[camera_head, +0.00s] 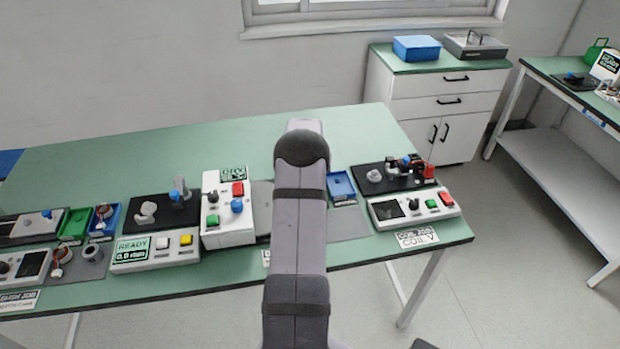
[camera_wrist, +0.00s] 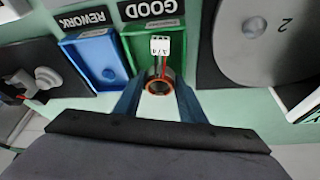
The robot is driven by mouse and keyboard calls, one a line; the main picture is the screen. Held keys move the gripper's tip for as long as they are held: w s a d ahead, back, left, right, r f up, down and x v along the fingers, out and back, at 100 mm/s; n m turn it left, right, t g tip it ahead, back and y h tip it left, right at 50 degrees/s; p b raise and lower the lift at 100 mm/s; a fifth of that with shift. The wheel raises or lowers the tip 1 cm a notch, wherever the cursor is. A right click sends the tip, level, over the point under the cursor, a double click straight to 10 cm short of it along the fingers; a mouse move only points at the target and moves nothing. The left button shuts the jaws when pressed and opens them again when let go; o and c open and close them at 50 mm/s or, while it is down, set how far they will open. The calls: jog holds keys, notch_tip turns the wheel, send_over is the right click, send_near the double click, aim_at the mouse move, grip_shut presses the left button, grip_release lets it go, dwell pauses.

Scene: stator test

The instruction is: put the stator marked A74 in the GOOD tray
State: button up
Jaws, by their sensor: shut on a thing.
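In the wrist view my gripper (camera_wrist: 159,88) is shut on a stator (camera_wrist: 160,72), a small dark cylinder with a copper-coloured ring at its open end. Red wires run from it to a white connector (camera_wrist: 160,46). No A74 marking is readable on it. The green GOOD tray (camera_wrist: 127,58) lies below and behind the stator, which overlaps it in the picture; I cannot tell the height between them. In the head view my arm hides my gripper, the held stator and this tray.
The blue REWORK tray (camera_wrist: 92,60) is beside the GOOD tray; it also shows in the head view (camera_head: 341,186). A grey disc (camera_wrist: 262,40) marked 2 is on the other side. A white control box (camera_head: 228,213) stands left of my arm. The back of the table is clear.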

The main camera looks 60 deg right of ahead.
jog(key=shift+s+a+f, duration=0.1)
jog(key=shift+a+f, duration=0.05)
jog(key=shift+f, duration=0.15)
jog(key=o, duration=1.1)
jog(key=shift+s+f, duration=0.1)
jog(key=shift+a, duration=0.1)
jog(key=shift+r+b, duration=0.35)
jog(key=shift+r, duration=0.2)
jog(key=shift+o, duration=0.7)
jog(key=b+v, duration=0.1)
jog(key=v, duration=0.3)
jog(key=shift+s+a+r, duration=0.1)
jog(key=shift+a+r, duration=0.05)
jog(key=shift+r, duration=0.6)
jog(key=shift+s+a+r, duration=0.1)
jog(key=shift+a+r, duration=0.15)
jog(key=shift+r, duration=0.35)
